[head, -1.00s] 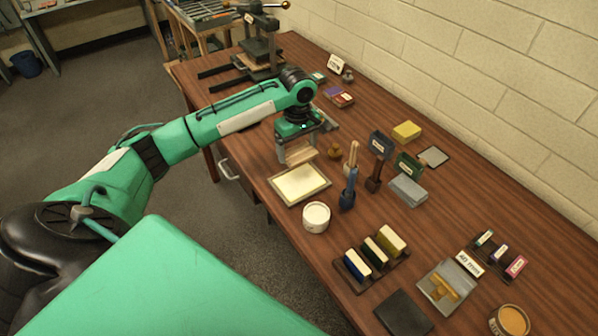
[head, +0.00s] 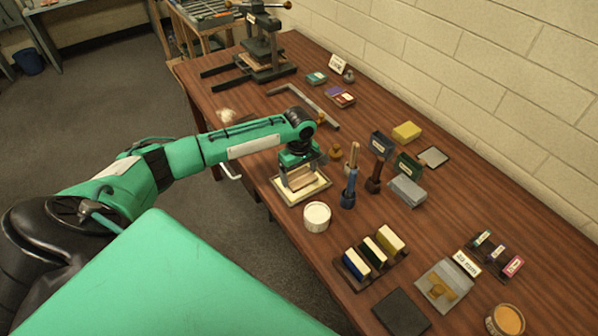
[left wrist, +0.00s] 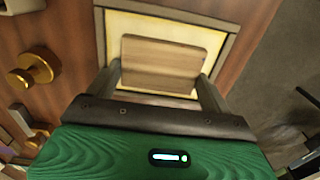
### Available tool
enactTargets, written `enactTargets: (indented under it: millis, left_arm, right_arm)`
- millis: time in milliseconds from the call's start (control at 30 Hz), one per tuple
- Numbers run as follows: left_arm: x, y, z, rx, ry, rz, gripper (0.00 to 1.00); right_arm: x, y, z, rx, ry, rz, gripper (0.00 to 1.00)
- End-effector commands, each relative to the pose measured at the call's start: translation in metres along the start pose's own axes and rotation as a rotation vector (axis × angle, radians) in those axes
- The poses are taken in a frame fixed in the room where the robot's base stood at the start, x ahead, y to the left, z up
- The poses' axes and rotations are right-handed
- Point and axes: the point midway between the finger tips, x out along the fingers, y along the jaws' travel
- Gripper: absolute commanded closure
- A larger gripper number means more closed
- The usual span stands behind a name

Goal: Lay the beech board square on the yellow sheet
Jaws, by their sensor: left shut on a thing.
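My left gripper (head: 301,180) is shut on the beech board (head: 302,177), a small pale wooden block. The gripper points down over the framed tray with the yellow sheet (head: 285,194). In the left wrist view the board (left wrist: 160,66) lies between the two fingers, inside the outline of the yellow sheet (left wrist: 116,30). Its edges run roughly parallel to the grey frame, with yellow showing around it. I cannot tell whether the board touches the sheet. The right gripper is not in view.
A white tub (head: 316,216) stands close in front of the tray. A blue-handled tool (head: 349,190) and a brass knob (head: 335,152) are to its right. A metal square (head: 308,103) lies behind. A rack of coloured blocks (head: 372,252) stands nearer the front.

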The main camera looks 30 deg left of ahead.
Motion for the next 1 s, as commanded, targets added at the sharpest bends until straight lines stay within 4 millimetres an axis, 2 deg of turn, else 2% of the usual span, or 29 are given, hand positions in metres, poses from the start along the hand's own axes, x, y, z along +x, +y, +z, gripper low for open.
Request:
enactTargets:
  millis: [67, 100, 167, 200, 433, 567, 1000]
  left_arm:
    - [0.002, 0.0, 0.0, -0.001, -0.001, 0.0, 0.4]
    - [0.002, 0.0, 0.0, -0.001, 0.0, 0.0, 0.13]
    - [0.002, 0.0, 0.0, -0.001, 0.0, 0.0, 0.02]
    - [0.002, 0.0, 0.0, 0.0, 0.0, 0.0, 0.0]
    - [0.001, 0.0, 0.0, 0.0, 0.0, 0.001, 0.0]
    - [-0.012, 0.001, 0.0, 0.0, -0.001, 0.003, 0.0]
    - [-0.099, 0.001, 0.0, 0.001, -0.001, 0.003, 0.0]
  right_arm:
    - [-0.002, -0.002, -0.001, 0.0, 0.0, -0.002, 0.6]
    - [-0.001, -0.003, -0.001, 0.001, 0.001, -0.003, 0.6]
    - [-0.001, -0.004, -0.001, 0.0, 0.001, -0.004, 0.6]
    - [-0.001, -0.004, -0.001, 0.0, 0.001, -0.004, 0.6]
    - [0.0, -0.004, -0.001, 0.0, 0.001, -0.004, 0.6]
    - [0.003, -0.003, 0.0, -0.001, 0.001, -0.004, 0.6]
    - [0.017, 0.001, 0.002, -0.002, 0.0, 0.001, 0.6]
